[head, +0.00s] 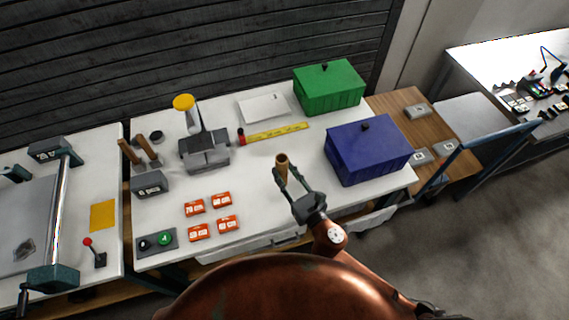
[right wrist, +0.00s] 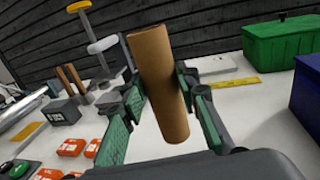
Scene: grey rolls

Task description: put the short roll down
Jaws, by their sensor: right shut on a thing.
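The short roll is a plain brown cardboard tube, seen at the tip of my right gripper (head: 291,180) in the head view (head: 282,160). In the right wrist view the roll (right wrist: 158,75) stands nearly upright, slightly tilted, between the green-padded fingers of my right gripper (right wrist: 158,98). The gripper is shut on it and appears to hold it over the white table (head: 265,210). How far its lower end is from the table top I cannot tell. My left gripper is in neither view.
A blue box (head: 368,155) and a green box (head: 328,92) stand to the right and back. A grey device (head: 205,150), a yellow ruler (head: 278,132), and several orange cards (head: 195,207) lie on the table. Brown sticks stand in a grey block (head: 150,185). Bare table lies around the gripper.

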